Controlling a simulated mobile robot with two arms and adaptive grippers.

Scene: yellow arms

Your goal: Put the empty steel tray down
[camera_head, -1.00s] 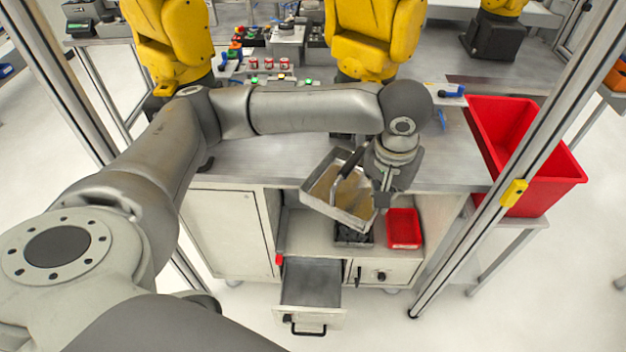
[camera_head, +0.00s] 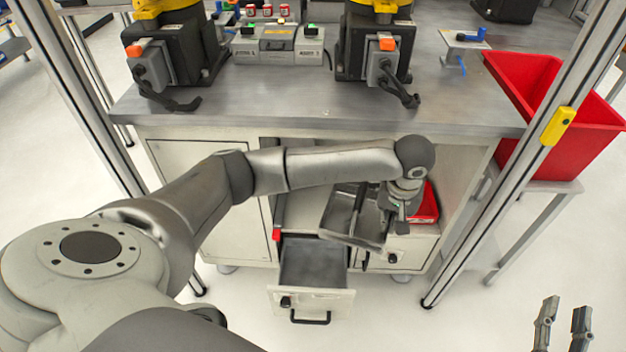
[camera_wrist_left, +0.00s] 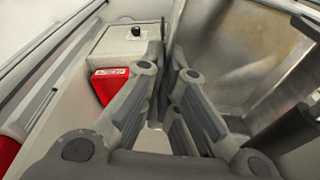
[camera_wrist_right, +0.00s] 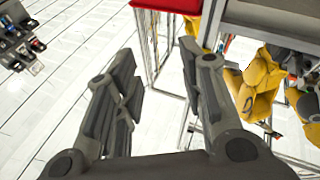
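The steel tray (camera_head: 338,208) is in front of the cabinet's open compartment, above and behind the pulled-out drawer. Its visible inside looks empty, and it appears slightly tilted. My left gripper (camera_head: 398,212) is at the tray's right side. In the left wrist view, its fingers (camera_wrist_left: 165,85) are close together on the wall of the tray (camera_wrist_left: 235,55). Whether the tray's underside touches the shelf is hidden. My right gripper (camera_head: 562,315) is at the lower right, away from the cabinet. Its fingers (camera_wrist_right: 162,85) are apart and empty in the right wrist view.
The open drawer (camera_head: 313,264) sticks out below the tray. A small red bin (camera_head: 428,206) stands in the compartment behind my left gripper. A metal post (camera_head: 492,180) rises to the right. A large red bin (camera_head: 590,130) is beyond it. The worktop (camera_head: 300,105) overhangs the compartment.

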